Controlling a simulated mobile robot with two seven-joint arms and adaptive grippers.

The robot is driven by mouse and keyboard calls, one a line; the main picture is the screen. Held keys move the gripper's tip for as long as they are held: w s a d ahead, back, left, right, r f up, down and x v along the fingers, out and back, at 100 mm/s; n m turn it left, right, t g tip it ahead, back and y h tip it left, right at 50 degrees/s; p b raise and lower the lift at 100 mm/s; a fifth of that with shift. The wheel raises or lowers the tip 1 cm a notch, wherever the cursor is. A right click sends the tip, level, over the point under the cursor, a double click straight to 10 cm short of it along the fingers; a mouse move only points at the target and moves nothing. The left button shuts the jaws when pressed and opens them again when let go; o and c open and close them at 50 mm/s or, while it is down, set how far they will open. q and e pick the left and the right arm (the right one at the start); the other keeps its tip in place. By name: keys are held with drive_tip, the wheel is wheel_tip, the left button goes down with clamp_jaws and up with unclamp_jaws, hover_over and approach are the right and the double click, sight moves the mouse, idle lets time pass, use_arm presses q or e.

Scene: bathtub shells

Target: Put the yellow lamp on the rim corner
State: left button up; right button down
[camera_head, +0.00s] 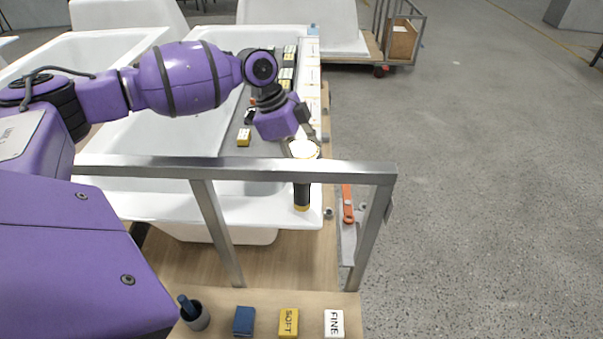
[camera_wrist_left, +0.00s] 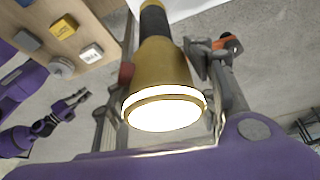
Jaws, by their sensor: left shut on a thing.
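The yellow lamp (camera_head: 302,194) is upright, its lit end at the top and its dark grip and yellow foot below. My left gripper (camera_head: 301,143) is shut on it near the lit head. In the left wrist view the lamp (camera_wrist_left: 165,68) sits between the fingers, lit end towards the camera. Its foot is over the near right rim corner (camera_head: 314,216) of the white bathtub shell. I cannot tell whether it touches the rim. My right gripper (camera_wrist_left: 72,106) shows small in the left wrist view, away from the lamp; its opening is unclear.
A grey metal rail (camera_head: 285,171) crosses in front of the tub. A yellow block (camera_head: 243,138) lies on the grey strip. An orange-handled tool (camera_head: 347,204) lies right of the corner. A cup (camera_head: 195,316) and blue, yellow and white blocks stand on the near board. Open floor lies right.

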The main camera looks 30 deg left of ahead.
use_arm(q)
drive_tip(key=shift+f, duration=1.65)
drive_tip(key=shift+f, duration=0.15)
drive_tip(key=o, duration=1.7)
drive_tip(key=shift+o, duration=0.2)
drive_tip(key=v, duration=1.2)
